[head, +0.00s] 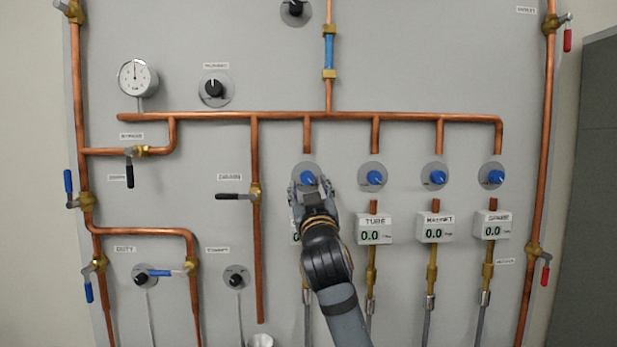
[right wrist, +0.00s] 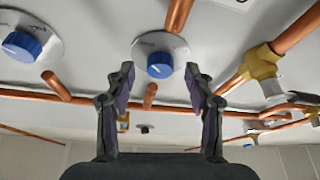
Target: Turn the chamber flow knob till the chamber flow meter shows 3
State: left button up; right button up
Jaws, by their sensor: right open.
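The leftmost blue knob (head: 307,177) in the row of blue knobs sits on a round grey plate. My right gripper (head: 311,187) is in front of it, open, with a finger to either side. In the right wrist view the blue knob (right wrist: 160,66) shows beyond and between the open fingertips (right wrist: 160,78); I cannot tell whether they touch it. The flow meter (head: 295,231) below this knob is almost wholly hidden behind my right arm, so its label and reading cannot be read. My left gripper is not in view.
To the right are blue knobs (head: 374,177) with meters for TUBE (head: 374,230), MAGNET (head: 434,229) and SPARE (head: 491,226), each reading 0.0. Copper pipes (head: 255,150) and a black-handled valve (head: 236,196) stand out from the panel at left.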

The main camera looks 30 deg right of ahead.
jog(key=shift+w+d+r, duration=0.15)
jog(key=shift+w+r, duration=0.25)
jog(key=shift+w, duration=0.1)
jog(key=shift+w+d+f, duration=0.1)
jog(key=shift+c, duration=1.1)
grip_shut()
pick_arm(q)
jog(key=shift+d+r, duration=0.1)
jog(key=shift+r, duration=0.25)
